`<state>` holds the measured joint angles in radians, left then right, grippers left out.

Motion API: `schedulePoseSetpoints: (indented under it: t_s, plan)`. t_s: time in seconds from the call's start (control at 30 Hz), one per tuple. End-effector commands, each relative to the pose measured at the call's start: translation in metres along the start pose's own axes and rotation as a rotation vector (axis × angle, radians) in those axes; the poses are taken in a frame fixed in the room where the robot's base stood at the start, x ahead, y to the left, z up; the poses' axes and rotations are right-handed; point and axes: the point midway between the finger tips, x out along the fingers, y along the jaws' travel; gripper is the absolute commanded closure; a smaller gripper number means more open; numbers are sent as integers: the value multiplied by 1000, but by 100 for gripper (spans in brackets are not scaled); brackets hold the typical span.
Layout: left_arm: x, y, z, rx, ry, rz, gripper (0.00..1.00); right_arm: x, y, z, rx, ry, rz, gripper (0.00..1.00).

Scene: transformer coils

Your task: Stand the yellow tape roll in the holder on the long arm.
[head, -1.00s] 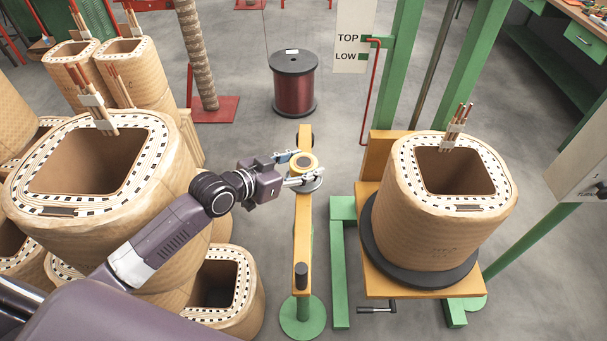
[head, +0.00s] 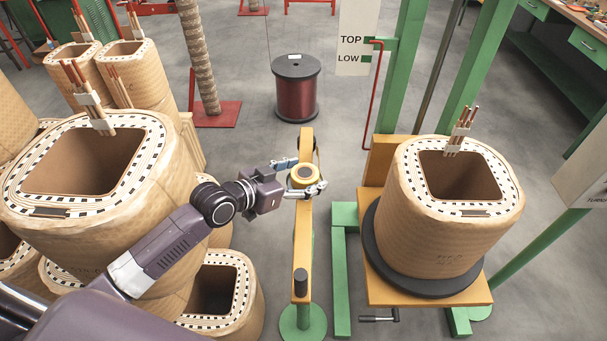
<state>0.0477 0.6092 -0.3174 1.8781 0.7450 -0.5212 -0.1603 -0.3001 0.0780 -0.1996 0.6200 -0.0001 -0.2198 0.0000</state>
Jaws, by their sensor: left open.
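My left gripper (head: 300,177) reaches in from the left and is open, with one finger on the far side of the roll and one on the near side. I cannot tell whether the fingers touch it. The holder under the roll is hidden by the roll and fingers, so how the roll is seated cannot be told. My right gripper is not in view.
A black peg (head: 300,282) stands at the arm's near end, above a green round base (head: 303,322). A large coil (head: 440,235) stands on a turntable to the right. Several coils crowd the left, one (head: 150,210) under my left arm. A wire spool (head: 296,88) stands behind.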

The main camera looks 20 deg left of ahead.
Motion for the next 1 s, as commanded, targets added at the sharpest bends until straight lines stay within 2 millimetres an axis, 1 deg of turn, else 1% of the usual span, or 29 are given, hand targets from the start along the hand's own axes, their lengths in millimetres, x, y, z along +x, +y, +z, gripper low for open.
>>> schedulePoseSetpoints:
  t_s: [0.1, 0.17, 0.27, 0.5, 0.7, 0.83, 1.0]
  plan:
    - [-2, 0, -5, 0, 1, 0, 32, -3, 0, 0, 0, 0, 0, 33]
    - [-7, 0, -2, 1, -2, -1, 32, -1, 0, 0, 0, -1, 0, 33]
    - [-22, -1, -1, 2, -3, -1, 32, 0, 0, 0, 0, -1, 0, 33]
    - [-72, 0, 0, 3, -5, 0, 32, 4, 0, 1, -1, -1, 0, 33]
    - [-102, 0, 0, 0, -4, 0, 32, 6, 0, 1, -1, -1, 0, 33]
    - [-113, 0, -1, 0, -3, 0, 32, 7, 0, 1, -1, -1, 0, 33]
    - [-120, 0, -3, 0, 0, 1, 32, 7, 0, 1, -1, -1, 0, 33]
